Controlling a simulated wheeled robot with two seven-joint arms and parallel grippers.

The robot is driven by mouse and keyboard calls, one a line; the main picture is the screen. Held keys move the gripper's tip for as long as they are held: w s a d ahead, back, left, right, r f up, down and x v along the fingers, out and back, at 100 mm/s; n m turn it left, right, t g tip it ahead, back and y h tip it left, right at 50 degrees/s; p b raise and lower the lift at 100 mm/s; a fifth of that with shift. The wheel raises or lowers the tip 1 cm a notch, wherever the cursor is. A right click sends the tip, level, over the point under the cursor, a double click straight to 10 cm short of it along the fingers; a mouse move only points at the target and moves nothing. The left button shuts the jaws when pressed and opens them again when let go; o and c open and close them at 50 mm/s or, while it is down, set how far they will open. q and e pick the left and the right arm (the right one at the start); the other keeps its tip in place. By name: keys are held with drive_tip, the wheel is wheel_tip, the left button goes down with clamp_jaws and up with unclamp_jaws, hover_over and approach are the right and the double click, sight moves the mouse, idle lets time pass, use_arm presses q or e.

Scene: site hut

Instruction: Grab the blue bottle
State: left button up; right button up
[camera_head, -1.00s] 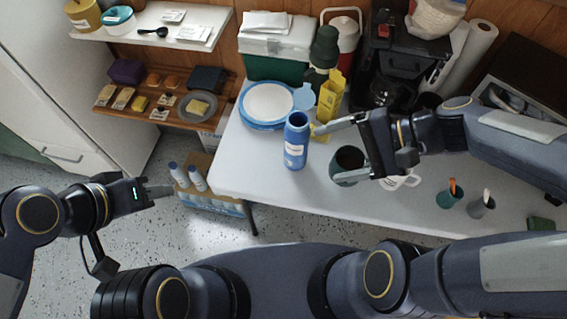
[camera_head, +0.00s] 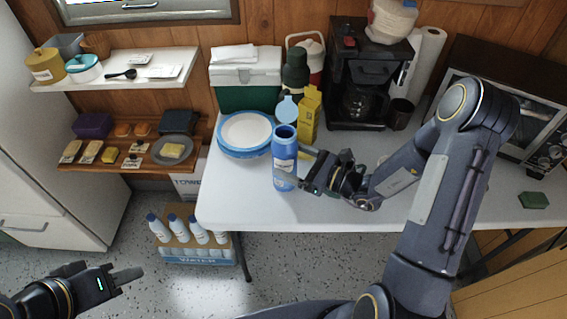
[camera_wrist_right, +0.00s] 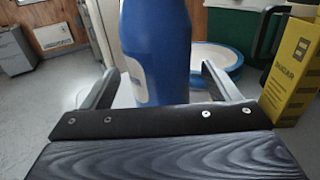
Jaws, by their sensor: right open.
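The blue bottle (camera_head: 285,160) stands upright on the white table, near its left front part, with a white label on its side. In the right wrist view the bottle (camera_wrist_right: 156,50) rises between the two fingers. My right gripper (camera_head: 302,168) is open beside the bottle on its right, fingers pointing at it. In the right wrist view the fingers (camera_wrist_right: 160,85) lie to either side of the bottle, with a gap visible on the right. My left gripper (camera_head: 128,278) is low at the left, over the floor, away from the table; its opening is unclear.
Blue-rimmed plates (camera_head: 243,150) sit left behind the bottle. A yellow box (camera_head: 309,115) and a green flask (camera_head: 295,75) stand behind it. A coffee maker (camera_head: 365,75) is at the back. A crate of water bottles (camera_head: 197,250) is on the floor.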

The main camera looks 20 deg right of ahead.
sight(279, 154)
drive_tip(key=x, duration=0.4)
drive_tip(key=shift+w+a, duration=0.15)
drive_tip(key=shift+a, duration=0.05)
drive_tip(key=shift+c, duration=0.3)
drive_tip(key=c, duration=1.2)
drive_tip(key=shift+c, duration=0.4)
drive_tip(key=shift+r, duration=0.15)
